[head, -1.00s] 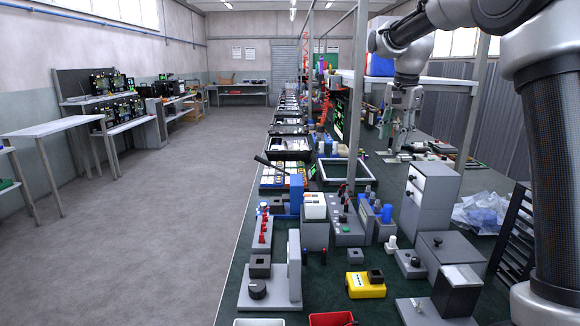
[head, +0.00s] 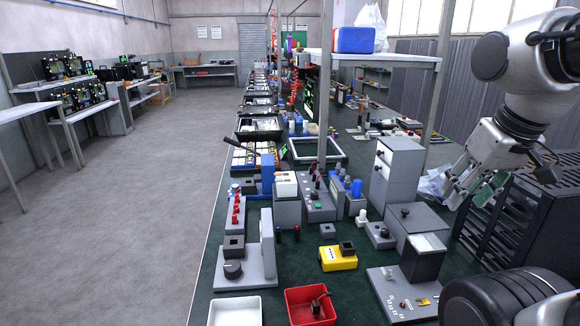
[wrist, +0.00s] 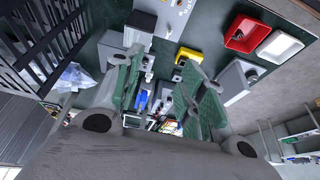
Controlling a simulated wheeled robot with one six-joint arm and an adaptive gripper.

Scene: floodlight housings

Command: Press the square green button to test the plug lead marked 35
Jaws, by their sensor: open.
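My gripper (head: 476,190) hangs at the right of the head view, its green-padded fingers apart with nothing between them. In the wrist view the two fingers of the gripper (wrist: 163,75) also stand apart, above the bench. A red tray (head: 297,314) at the bench front holds a small dark item (head: 317,305), perhaps a plug. A grey panel (head: 388,286) with small controls lies to its right. A grey box (head: 320,205) with small coloured knobs stands farther back. I cannot make out a square green button or a 35 mark.
A white tray (head: 235,313) is beside the red tray. A yellow box (head: 337,262) sits behind it. A tall grey cabinet (head: 398,172) and a dark slatted rack (head: 520,225) stand at the right. A shelf (head: 385,59) overhangs the bench. Open floor lies left.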

